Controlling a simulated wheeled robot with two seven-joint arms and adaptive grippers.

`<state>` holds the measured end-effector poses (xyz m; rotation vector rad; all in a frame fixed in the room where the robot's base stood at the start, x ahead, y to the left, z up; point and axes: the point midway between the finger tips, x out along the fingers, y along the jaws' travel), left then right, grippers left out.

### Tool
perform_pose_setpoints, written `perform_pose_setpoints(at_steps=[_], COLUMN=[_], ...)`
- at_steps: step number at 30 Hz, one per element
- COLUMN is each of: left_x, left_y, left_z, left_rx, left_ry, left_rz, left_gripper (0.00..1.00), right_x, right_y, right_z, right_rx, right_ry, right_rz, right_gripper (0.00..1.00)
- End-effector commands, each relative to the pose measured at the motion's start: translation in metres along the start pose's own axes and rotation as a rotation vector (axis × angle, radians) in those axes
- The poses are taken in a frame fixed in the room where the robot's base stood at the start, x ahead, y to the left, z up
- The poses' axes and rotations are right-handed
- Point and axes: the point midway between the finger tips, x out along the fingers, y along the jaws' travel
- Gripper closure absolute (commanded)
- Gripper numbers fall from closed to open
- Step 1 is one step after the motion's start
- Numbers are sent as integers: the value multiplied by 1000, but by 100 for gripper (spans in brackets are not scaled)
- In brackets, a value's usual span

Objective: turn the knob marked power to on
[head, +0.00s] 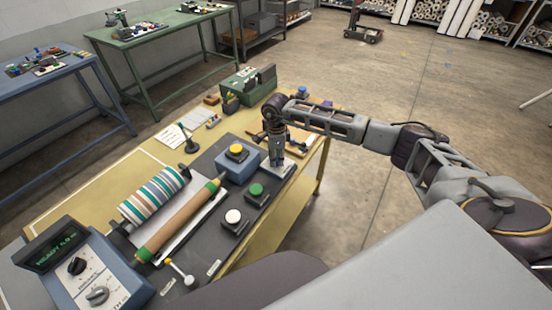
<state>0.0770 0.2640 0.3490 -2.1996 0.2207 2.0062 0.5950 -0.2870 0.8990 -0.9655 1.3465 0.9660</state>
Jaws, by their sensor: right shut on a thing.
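My right gripper (277,159) points down at the right side of the press table, over a pale plate (292,166). It is shut on what appears to be the power knob, which the fingers hide. Its marking and setting cannot be read. My left gripper is not in view.
A striped roll (155,195) and a brown roller (180,220) lie on the yellow table (85,200). Yellow (237,151), green (256,190) and white (233,216) buttons stand close left of the gripper. The floor to the right is clear.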

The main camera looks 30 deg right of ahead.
Motion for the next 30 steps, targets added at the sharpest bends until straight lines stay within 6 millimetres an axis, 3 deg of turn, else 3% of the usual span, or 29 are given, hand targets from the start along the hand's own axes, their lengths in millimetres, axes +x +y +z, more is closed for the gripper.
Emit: perform_pose_setpoints(at_steps=[12,28,29,30], left_x=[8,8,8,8], left_y=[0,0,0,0], left_z=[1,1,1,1], left_rx=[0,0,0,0], left_ry=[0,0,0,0], left_rz=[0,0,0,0], left_gripper=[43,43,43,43], right_x=[-1,-2,-2,-2], right_y=[-1,-1,-1,-1], right_z=[0,0,0,0], right_rx=[183,207,207,207], right_ry=[-1,-1,-1,-1], right_rz=[-3,-3,-3,-3], right_gripper=[88,88,60,55])
